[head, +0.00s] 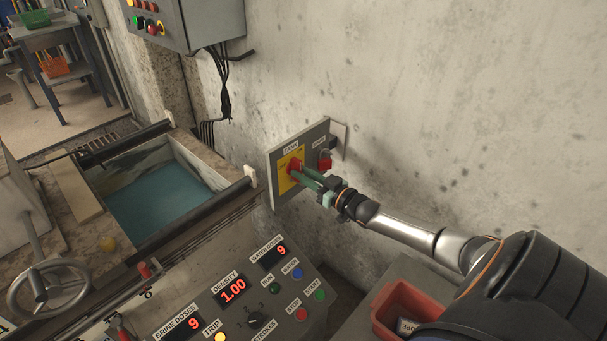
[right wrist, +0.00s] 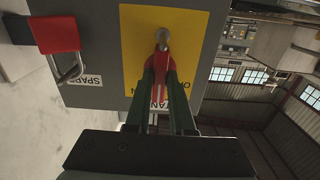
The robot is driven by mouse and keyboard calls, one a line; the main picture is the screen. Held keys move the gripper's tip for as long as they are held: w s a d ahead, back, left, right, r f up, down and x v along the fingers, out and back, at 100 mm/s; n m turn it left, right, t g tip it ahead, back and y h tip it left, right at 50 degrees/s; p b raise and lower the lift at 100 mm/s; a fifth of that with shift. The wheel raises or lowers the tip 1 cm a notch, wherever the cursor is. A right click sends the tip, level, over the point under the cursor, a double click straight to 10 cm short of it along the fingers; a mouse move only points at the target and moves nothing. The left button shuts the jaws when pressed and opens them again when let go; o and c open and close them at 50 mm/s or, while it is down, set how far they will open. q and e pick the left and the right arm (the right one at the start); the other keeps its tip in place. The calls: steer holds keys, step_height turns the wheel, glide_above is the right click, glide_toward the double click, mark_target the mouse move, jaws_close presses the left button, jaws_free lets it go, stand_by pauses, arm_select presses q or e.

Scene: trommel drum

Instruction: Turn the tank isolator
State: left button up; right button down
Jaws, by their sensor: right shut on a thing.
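The tank isolator is a red handle (head: 294,166) on a yellow plate (head: 284,178), on a grey panel labelled TANK on the concrete wall. In the right wrist view the red handle (right wrist: 162,62) lies between the green fingers of my right gripper (right wrist: 163,82), in front of the yellow plate (right wrist: 193,27). My right gripper (head: 304,174) is shut on the handle, reaching in from the right. The fingers cover part of the handle and the lettering beneath it. My left gripper is not in view.
A red padlock (head: 325,160) hangs on the same panel beside the isolator, by a label reading SPARE in the right wrist view. Below are a console (head: 206,311) with displays and buttons, a water tank (head: 248,177) and a red bin (head: 385,319). A control box hangs above.

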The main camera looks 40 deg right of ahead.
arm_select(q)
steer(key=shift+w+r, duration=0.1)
arm_select(e)
steer(key=c, duration=0.8)
jaws_free()
arm_select(q)
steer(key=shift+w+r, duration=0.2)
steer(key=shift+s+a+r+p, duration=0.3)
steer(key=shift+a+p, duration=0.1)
steer(key=shift+p, duration=0.35)
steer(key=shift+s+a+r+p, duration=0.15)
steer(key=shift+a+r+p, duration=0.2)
steer(key=shift+p, duration=0.35)
arm_select(e)
steer(key=shift+s+d, duration=0.2)
steer(key=shift+s, duration=1.9)
steer(key=shift+s+d, duration=0.15)
steer(key=shift+s, duration=1.9)
steer(key=shift+s+d, duration=0.2)
steer(key=shift+s, duration=1.9)
steer(key=shift+a, duration=0.1)
